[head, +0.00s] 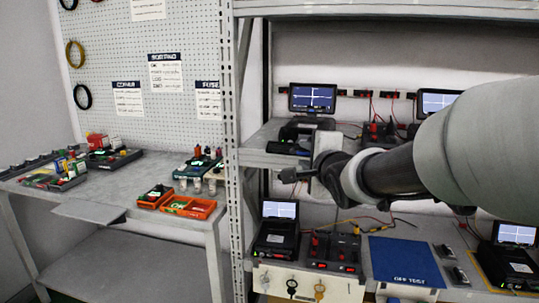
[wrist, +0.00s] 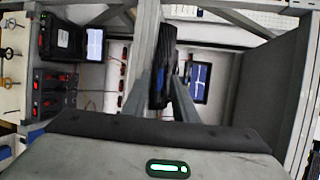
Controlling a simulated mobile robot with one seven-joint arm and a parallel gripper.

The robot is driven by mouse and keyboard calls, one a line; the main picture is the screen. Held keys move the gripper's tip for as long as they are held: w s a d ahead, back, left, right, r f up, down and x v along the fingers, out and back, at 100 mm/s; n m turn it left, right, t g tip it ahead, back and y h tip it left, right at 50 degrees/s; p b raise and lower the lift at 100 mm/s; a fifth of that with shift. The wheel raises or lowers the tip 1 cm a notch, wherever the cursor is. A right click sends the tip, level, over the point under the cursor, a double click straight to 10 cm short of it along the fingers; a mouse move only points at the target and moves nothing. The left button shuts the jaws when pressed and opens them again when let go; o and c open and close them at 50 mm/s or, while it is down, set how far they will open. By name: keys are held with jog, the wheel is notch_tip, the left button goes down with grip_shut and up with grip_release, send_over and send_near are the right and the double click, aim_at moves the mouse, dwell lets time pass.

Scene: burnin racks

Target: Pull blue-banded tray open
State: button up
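A black tray with a device (head: 290,143) sits on the upper rack shelf, just left of and above my gripper (head: 298,175) in the head view. In the wrist view a dark narrow shape with blue patches (wrist: 163,65) stands ahead of my gripper; it appears to be the blue-banded tray seen nearly edge-on. My gripper's grey hand with a green light fills the bottom of the wrist view.
A rack post (head: 232,150) stands left of my arm. The lower shelf holds black devices (head: 276,238), a red-lit unit (head: 335,250) and a blue mat (head: 405,260). Loose cables cross above it. Orange bins (head: 190,207) sit on the left bench.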

jog(key=p+v, duration=0.2)
jog(key=v, duration=1.5)
jog(key=shift+s, duration=0.25)
jog(key=s+a+f+n+g+h, duration=0.1)
jog(key=s+f+n+g, duration=0.9)
jog(key=s+f+n, duration=0.6)
notch_tip(320, 180, up, 24)
jog(key=w+n+p, duration=0.1)
jog(key=n+p, duration=0.1)
jog(key=p, duration=1.9)
jog(key=shift+w+f, duration=0.2)
jog(key=shift+w, duration=0.05)
